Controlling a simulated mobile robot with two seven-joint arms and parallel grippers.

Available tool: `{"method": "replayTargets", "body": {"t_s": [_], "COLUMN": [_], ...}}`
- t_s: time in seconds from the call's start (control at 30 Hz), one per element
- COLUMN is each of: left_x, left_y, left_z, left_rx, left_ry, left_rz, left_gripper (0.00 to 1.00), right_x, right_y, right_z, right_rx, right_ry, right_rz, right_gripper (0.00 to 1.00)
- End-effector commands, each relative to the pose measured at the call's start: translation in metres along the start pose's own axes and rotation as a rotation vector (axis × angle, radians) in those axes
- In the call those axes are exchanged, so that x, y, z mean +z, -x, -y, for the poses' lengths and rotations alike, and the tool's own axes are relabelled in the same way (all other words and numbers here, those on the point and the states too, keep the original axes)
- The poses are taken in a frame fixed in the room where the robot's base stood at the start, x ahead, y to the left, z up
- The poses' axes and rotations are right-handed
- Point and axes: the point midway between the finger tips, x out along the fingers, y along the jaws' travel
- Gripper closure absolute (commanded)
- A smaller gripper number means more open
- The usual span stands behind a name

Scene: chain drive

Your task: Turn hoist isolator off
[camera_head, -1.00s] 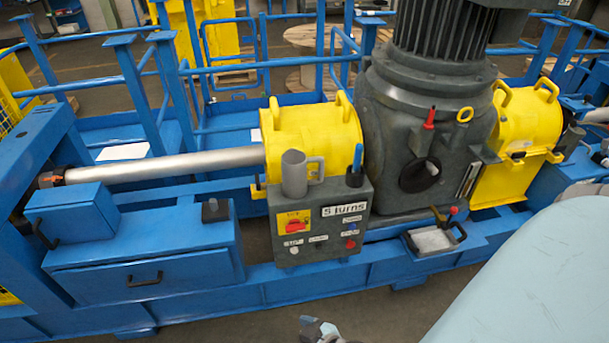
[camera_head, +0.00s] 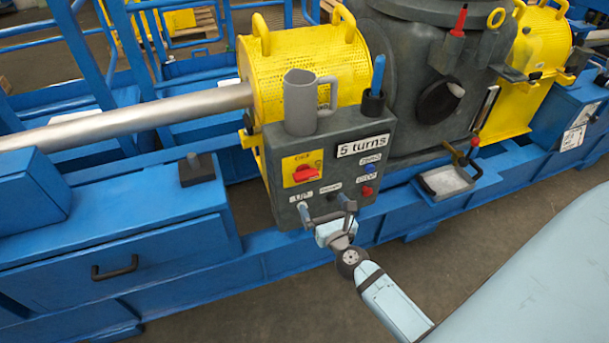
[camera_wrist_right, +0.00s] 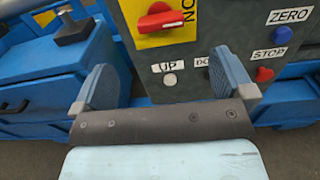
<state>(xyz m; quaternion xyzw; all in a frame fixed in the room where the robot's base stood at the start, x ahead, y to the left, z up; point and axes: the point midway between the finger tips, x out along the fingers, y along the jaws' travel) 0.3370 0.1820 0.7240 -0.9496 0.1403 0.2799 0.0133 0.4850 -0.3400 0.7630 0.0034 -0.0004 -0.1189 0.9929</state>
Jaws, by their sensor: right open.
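The hoist isolator is a red rotary knob (camera_head: 305,173) on a yellow plate (camera_head: 290,162), on the front of a grey control box (camera_head: 347,178). In the right wrist view the red knob (camera_wrist_right: 160,17) lies roughly crosswise at the top, just beyond my fingers. My right gripper (camera_head: 325,212) is in front of the box's lower edge, below the knob. It is open and empty; its two fingers stand apart in the right wrist view (camera_wrist_right: 163,80), below the knob and not touching it. My left gripper is not in view.
The box carries an UP button (camera_wrist_right: 170,80), a blue ZERO button (camera_head: 370,168) and a red STOP button (camera_head: 367,191). A grey mug (camera_head: 301,100) and a holder with a blue pen (camera_head: 378,75) stand on top. A blue drawer unit (camera_head: 130,240) lies left.

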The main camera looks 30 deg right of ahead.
Motion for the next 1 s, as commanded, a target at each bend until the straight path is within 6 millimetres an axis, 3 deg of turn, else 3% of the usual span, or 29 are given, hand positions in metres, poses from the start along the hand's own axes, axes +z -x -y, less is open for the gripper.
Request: {"method": "replayTargets", "body": {"t_s": [0.5,0.7,1.0], "left_x": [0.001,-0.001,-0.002], "left_y": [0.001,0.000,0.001], "left_z": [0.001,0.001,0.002], "left_rx": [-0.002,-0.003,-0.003], "left_ry": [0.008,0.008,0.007], "left_rz": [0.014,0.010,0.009], "left_gripper": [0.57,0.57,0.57], "right_x": [0.002,0.002,0.001], "right_y": [-0.102,-0.121,-0.124], "right_z": [-0.001,-0.001,-0.001], "right_rx": [0.002,0.002,0.003], "right_ry": [0.005,0.006,0.007], "right_rz": [0.002,0.001,0.000], "right_gripper": [0.00,0.00,0.00]}}
